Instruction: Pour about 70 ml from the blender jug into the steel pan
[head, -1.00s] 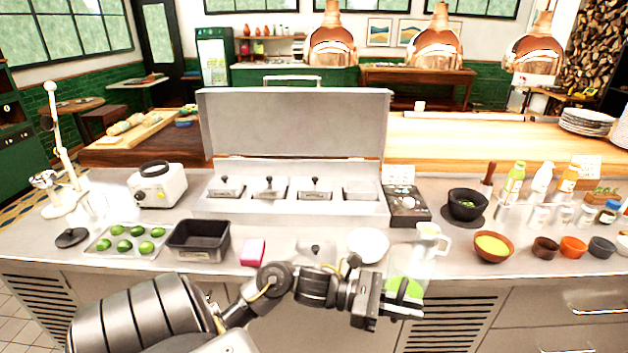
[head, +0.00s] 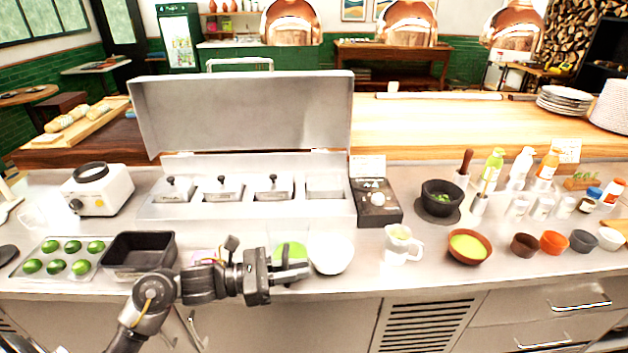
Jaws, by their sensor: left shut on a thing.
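My left gripper (head: 292,271) is shut on the clear blender jug (head: 289,236), which holds green liquid in its lower part. The jug looks upright, in front of the steel rail and left of the white bowl. My gripper hides part of it. The steel pan (head: 325,187) seems to be the rightmost one in the rail, with no knobbed lid on it; its inside is hard to make out. It lies behind and a little right of the jug, which is apart from it. My right gripper is not in view.
The rail's raised lid (head: 240,112) stands behind the pans, several of which have knobbed lids. A white bowl (head: 331,254), a white pitcher (head: 403,246) and a brown bowl (head: 468,246) stand to the right. A black tin (head: 138,270) and a lime tray (head: 35,252) stand left.

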